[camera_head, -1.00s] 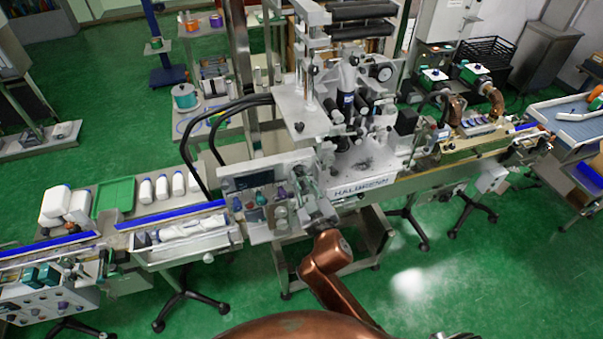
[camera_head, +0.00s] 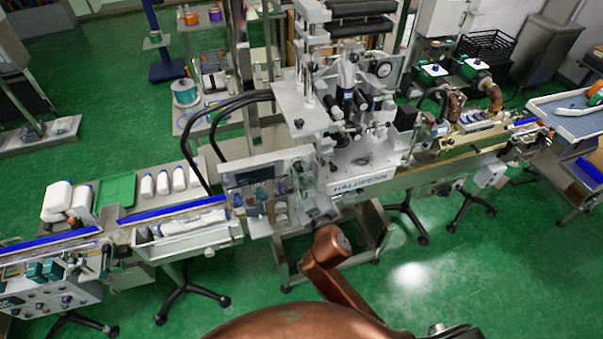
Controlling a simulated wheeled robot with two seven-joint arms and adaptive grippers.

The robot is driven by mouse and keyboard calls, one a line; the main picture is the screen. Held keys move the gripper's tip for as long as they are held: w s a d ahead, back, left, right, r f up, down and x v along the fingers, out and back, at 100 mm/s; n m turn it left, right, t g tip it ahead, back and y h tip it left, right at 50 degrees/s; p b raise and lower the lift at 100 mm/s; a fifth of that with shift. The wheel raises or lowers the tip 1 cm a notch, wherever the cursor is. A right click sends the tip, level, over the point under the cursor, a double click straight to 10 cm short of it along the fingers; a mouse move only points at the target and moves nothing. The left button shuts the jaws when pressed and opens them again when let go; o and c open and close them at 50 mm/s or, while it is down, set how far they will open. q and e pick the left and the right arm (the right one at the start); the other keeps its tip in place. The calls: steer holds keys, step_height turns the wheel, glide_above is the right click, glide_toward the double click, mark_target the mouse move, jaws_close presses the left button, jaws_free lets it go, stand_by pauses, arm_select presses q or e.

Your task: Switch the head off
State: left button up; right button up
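The labelling machine marked HALBRENN (camera_head: 362,185) stands in the middle, with its applicator head (camera_head: 345,100) above. A small control panel (camera_head: 266,176) is on its front left, with a dark display strip and several small coloured knobs (camera_head: 262,195) below. They are too small to tell which switches the head. My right gripper (camera_head: 308,190) is grey and reaches up from my copper wrist to the panel's right edge. Its fingers blend into the grey machine, so I cannot tell their opening or any contact. My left gripper is not in view.
A conveyor (camera_head: 170,213) with a blue belt runs left from the machine. A tray of white bottles (camera_head: 190,240) hangs in front of it. A second control box (camera_head: 45,295) is at the lower left. Green floor (camera_head: 470,280) is clear at the lower right.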

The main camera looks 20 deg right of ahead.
steer(key=o, duration=0.4)
steer(key=shift+c, duration=0.2)
steer(key=shift+s, duration=0.1)
steer(key=s, duration=1.2)
steer(key=shift+d, duration=0.2)
steer(key=shift+w, duration=0.1)
